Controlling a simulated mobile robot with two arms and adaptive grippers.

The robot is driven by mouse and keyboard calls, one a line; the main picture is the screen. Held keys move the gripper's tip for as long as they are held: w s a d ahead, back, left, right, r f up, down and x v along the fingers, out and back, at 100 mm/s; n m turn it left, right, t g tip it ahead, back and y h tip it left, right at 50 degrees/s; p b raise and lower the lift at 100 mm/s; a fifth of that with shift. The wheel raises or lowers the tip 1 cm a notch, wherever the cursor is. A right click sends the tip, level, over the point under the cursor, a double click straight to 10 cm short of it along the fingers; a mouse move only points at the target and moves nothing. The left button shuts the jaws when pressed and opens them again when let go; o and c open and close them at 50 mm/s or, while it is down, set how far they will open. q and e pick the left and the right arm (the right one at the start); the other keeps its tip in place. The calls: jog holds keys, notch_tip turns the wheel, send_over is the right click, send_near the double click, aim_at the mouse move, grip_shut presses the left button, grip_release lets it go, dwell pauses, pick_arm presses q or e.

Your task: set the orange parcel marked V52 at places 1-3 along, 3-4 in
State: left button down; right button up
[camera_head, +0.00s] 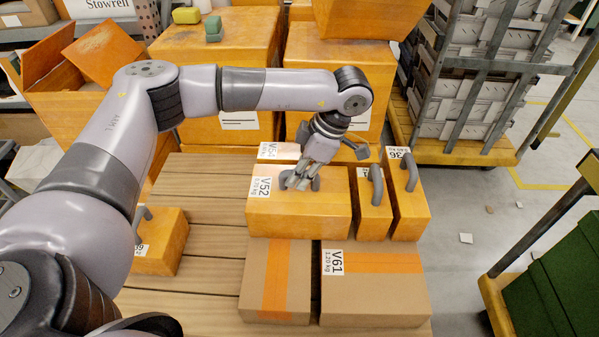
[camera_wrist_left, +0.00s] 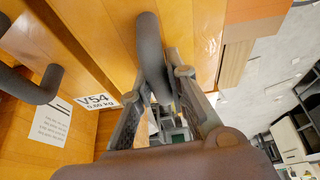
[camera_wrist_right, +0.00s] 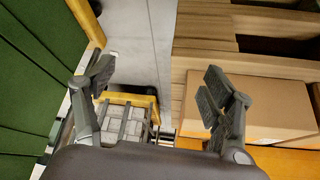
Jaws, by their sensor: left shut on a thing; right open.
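The orange parcel V52 (camera_head: 300,215) is a long box with a white label at its left end and a grey handle on top. It lies near the pallet's middle, behind two brown cartons. My left gripper (camera_head: 303,180) is shut on that handle; the left wrist view shows the handle (camera_wrist_left: 150,55) between the fingers (camera_wrist_left: 163,115). I cannot tell whether the parcel is lifted clear. The wooden pallet deck (camera_head: 212,240) is bare to the left of V52. My right gripper (camera_wrist_right: 158,80) is open and empty in the right wrist view, and is not seen in the head view.
Orange parcel V54 (camera_head: 280,150) is close behind V52. Two narrow handled orange parcels (camera_head: 372,210) (camera_head: 408,205) stand to its right. Carton V61 (camera_head: 375,295) and another V61 carton (camera_head: 277,255) are in front. A small orange parcel (camera_head: 162,245) sits at left. Large orange boxes (camera_head: 335,70) stand behind.

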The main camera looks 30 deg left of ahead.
pick_arm(q)
jog(key=c, duration=1.6)
grip_release()
jog(key=shift+f, duration=0.1)
jog(key=shift+o, duration=0.2)
pick_arm(e)
jog(key=shift+w+a+r, duration=0.1)
jog(key=shift+w+a, duration=0.1)
jog(key=shift+w, duration=0.1)
jog(key=shift+s, duration=0.1)
pick_arm(q)
jog(key=p+v, duration=0.1)
jog(key=v, duration=0.2)
jog(key=shift+a+r, duration=0.1)
jog(key=shift+r, duration=0.15)
jog(key=p+v, duration=0.1)
jog(key=v, duration=0.8)
jog(key=shift+r+p, duration=0.2)
jog(key=shift+p, duration=0.2)
pick_arm(e)
jog(key=s, duration=0.1)
jog(key=s+d+g, duration=0.1)
jog(key=s, duration=0.1)
jog(key=s+g, duration=0.1)
jog(key=s, duration=0.1)
jog(key=shift+d+r+h, duration=0.25)
jog(key=shift+d+h, duration=0.05)
jog(key=shift+d, duration=0.05)
pick_arm(q)
jog(key=shift+d, duration=0.2)
